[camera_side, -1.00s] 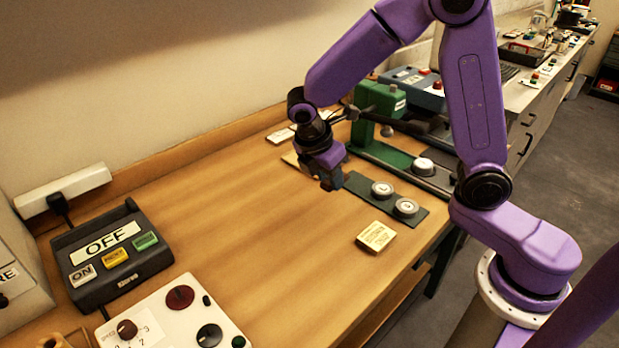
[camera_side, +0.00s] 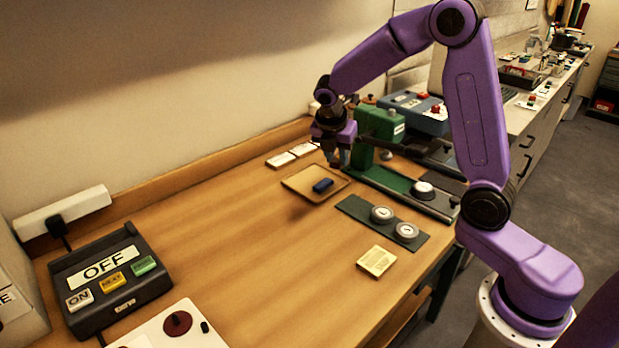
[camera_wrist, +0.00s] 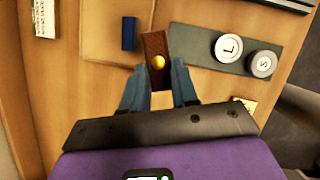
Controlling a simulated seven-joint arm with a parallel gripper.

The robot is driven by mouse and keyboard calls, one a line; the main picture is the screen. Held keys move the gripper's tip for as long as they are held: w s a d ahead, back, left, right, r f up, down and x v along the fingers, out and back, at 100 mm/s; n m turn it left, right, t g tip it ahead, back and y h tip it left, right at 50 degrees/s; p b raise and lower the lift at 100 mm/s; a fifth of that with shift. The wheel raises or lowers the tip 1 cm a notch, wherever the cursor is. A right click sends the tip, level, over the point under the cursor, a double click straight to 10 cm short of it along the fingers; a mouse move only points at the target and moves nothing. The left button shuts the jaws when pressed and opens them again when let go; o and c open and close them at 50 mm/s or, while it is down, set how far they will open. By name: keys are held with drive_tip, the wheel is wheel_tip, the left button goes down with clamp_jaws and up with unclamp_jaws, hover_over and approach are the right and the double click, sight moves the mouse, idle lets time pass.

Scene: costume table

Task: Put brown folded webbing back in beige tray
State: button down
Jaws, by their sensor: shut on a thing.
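The brown folded webbing (camera_wrist: 155,48), with a round yellow spot on it, is between the fingers of my gripper (camera_wrist: 157,76) in the wrist view. My gripper is shut on it. In the side view my gripper (camera_side: 339,162) hangs above the table, near the back right of the beige tray (camera_side: 300,183); I cannot make out the webbing there. The shallow tray holds a dark blue block (camera_side: 322,185) toward its right side. In the wrist view the tray (camera_wrist: 98,42) and the blue block (camera_wrist: 129,33) are left of the webbing.
A dark green strip with two round weights (camera_side: 382,214) lies right of the tray. A yellowish labelled block (camera_side: 376,261) is nearer the front edge. A green stand (camera_side: 380,125) rises behind my gripper. White cards (camera_side: 291,154) lie behind the tray. The table's middle is clear.

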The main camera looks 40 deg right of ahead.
drive_tip(key=shift+w+d, duration=0.7)
drive_tip(key=shift+d, duration=0.3)
drive_tip(key=w+d+f, duration=0.1)
drive_tip(key=w+f, duration=0.3)
drive_tip(key=w, duration=0.4)
hover_over(309, 177)
drive_tip(key=s+a, duration=0.1)
drive_tip(key=a, duration=0.1)
drive_tip(key=f, duration=0.5)
drive_tip(key=shift+d, duration=0.2)
drive_tip(key=shift+w+f+n, duration=0.2)
drive_tip(key=shift+f+n, duration=0.1)
drive_tip(key=shift+f, duration=1.6)
drive_tip(key=shift+f, duration=0.1)
drive_tip(key=c, duration=0.9)
unclamp_jaws()
drive_tip(key=shift+o, duration=0.2)
